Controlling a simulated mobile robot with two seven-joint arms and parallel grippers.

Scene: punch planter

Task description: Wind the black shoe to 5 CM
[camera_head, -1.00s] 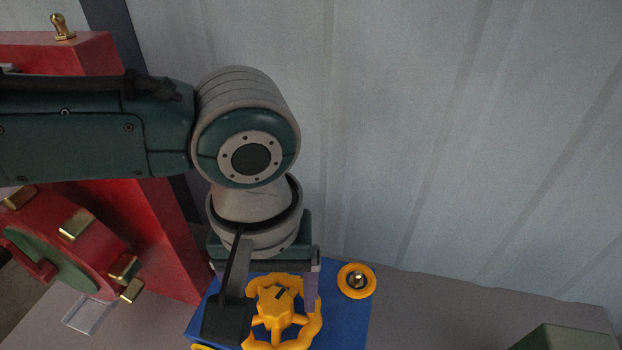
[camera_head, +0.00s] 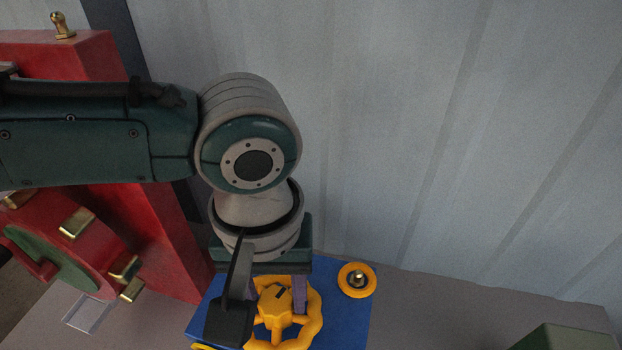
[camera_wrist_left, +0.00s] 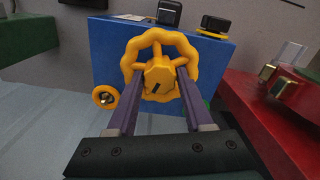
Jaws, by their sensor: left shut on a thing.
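The yellow handwheel (camera_head: 314,325) with its raised hub (camera_head: 274,305) sits on a blue block (camera_head: 345,322). The wheel also shows in the left wrist view (camera_wrist_left: 194,58), with a dark mark on its hub. My left gripper (camera_head: 276,298) points down at the wheel, its two purplish fingers on either side of the hub, shut on it. In the left wrist view, two black pieces (camera_wrist_left: 169,12) (camera_wrist_left: 220,25) stand at the block's far edge; I cannot tell which is the black shoe. No 5 CM mark is readable. My right gripper is not in view.
A yellow ring with a brass knob (camera_head: 357,280) is beside the wheel on the block. A red machine (camera_head: 150,235) with brass lugs stands at left. A green block (camera_head: 562,338) is at lower right. A corrugated wall (camera_head: 450,130) rises behind; the grey tabletop (camera_head: 440,310) between is clear.

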